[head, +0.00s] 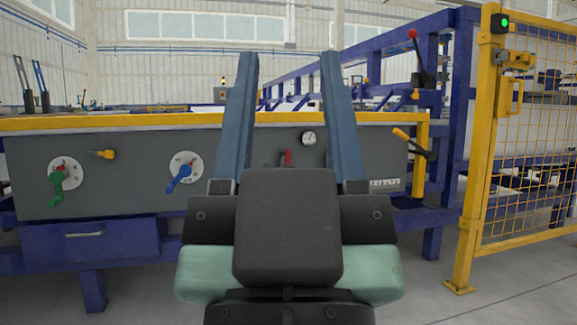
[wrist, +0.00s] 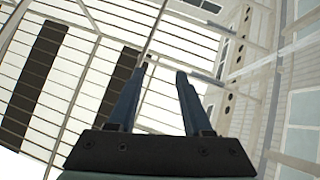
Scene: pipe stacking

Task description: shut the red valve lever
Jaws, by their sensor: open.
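A small red lever (head: 287,158), which looks like the valve lever, stands upright on the grey panel (head: 120,200), left of and below a round gauge (head: 309,138). My gripper (head: 288,55) is open and empty, its two blue fingers pointing up in front of the panel. The lever shows in the gap between the fingers; its lower part is hidden behind my gripper's body. The wrist view shows the open fingers (wrist: 163,69) against the ceiling and no lever.
A green handle (head: 56,190), a blue handle (head: 179,178) and two yellow handles (head: 103,154) (head: 402,135) are on the panel. A black lever with a red knob (head: 412,33) rises at right. A yellow mesh gate (head: 525,150) stands far right.

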